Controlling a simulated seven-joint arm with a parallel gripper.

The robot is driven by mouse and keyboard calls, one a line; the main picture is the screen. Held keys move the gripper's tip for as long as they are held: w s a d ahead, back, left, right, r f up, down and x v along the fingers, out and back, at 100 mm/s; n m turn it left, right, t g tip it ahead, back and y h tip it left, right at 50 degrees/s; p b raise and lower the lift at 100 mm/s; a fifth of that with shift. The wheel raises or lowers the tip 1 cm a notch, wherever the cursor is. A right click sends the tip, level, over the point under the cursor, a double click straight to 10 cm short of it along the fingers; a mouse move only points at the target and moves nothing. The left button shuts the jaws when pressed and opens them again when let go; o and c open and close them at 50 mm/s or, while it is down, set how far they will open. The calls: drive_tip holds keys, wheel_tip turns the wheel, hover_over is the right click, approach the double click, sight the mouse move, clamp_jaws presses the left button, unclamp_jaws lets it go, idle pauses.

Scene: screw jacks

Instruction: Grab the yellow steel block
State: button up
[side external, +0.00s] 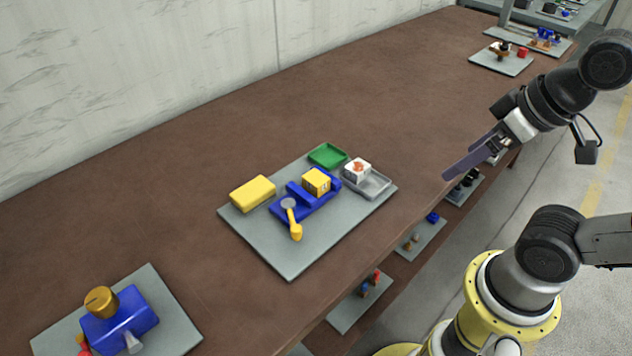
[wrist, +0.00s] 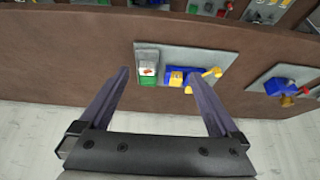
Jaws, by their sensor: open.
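Two yellow pieces are on a grey board (side external: 290,262). A plain yellow block (side external: 253,193) lies at its left edge. A yellow cube (side external: 316,181) sits in a blue screw jack or vise (side external: 300,207) with a yellow handle (side external: 295,231); I cannot tell which piece is the steel block. The cube also shows in the wrist view (wrist: 176,79). There the right finger covers part of the board, and the plain block is mostly hidden. My gripper (side external: 448,174) is open and empty, above and to the right of the board, apart from everything.
Another blue device (side external: 120,318) stands at lower left. The brown table (side external: 190,180) is otherwise clear around the board; a wall runs behind.

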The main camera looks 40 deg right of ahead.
drive_tip(key=w+r+m+g, duration=0.1)
drive_tip(key=w+r+m, duration=0.6)
drive_tip(key=m, duration=0.4)
drive_tip(key=m+g, duration=0.5)
drive_tip(key=m, duration=0.2)
hover_over(316, 177)
wheel_tip(316, 177, down, 18)
drive_tip(key=shift+w+d+r, duration=0.15)
drive_tip(key=shift+r, duration=0.05)
drive_tip(key=shift+f, duration=3.25)
